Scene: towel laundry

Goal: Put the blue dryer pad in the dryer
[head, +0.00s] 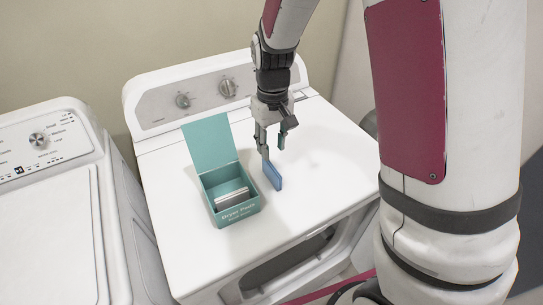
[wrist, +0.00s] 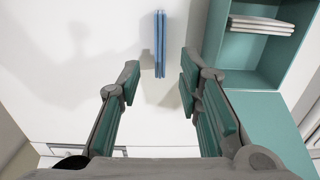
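The blue dryer pad (head: 272,176) stands on edge on the white top of the dryer (head: 325,185), to the right of a teal box. In the wrist view the blue pad (wrist: 160,42) shows edge-on at the top middle, in line with the gap between the fingers. My gripper (head: 272,147) points down just above and behind the pad. In the wrist view its fingers (wrist: 161,68) are apart with nothing between them. A dark opening (head: 285,264) shows low on the dryer's front, partly hidden by my body.
The teal box (head: 240,212), lid raised, holds white pads (head: 235,197) and stands left of the blue pad. In the wrist view the box (wrist: 215,35) is close beside the right finger. A washer (head: 50,200) stands at left. The dryer top's right side is clear.

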